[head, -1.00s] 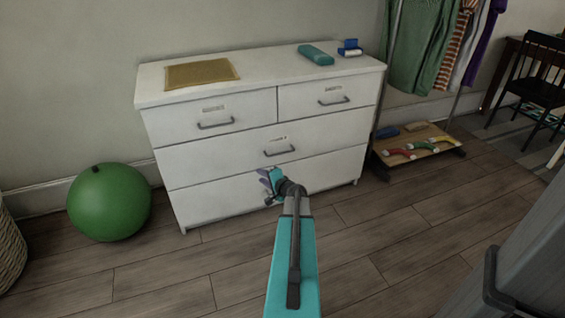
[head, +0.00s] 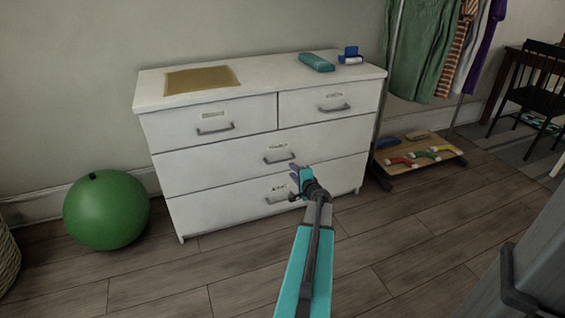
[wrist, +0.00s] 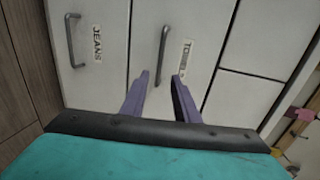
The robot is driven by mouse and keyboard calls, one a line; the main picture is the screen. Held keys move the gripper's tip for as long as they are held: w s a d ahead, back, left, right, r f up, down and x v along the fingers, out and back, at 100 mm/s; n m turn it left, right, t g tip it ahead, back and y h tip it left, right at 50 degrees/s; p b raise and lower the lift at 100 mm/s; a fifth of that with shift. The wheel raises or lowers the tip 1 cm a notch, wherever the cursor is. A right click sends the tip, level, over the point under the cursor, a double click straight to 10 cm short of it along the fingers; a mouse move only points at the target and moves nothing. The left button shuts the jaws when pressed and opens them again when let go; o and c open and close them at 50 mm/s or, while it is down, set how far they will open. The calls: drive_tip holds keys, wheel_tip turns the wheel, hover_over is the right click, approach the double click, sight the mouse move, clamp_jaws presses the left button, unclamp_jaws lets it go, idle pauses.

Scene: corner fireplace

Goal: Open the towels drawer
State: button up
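The towels drawer (wrist: 143,31) is the wide middle drawer of a white dresser, and it is shut. Its label (wrist: 185,58) reads roughly "TOWELS" in the wrist view. Its grey bar handle (wrist: 162,56) lies just beyond my fingertips; the handle also shows in the head view (head: 279,159). My gripper (wrist: 161,84) is open and empty, its two purple fingers apart, with the handle roughly in line with the gap. In the head view my gripper (head: 298,174) is in front of the dresser, slightly right of and below that handle.
The jeans drawer (wrist: 88,22), at the bottom, is shut, with its own handle (wrist: 73,42). Two smaller shut drawers are above. A green ball (head: 106,210) lies left of the dresser. A clothes rack with a low shelf (head: 425,160) stands right. The floor in front is clear.

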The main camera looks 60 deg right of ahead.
sight(283, 160)
drive_tip(key=shift+b+x, duration=0.75)
drive_tip(key=shift+x, duration=5.9)
clamp_jaws()
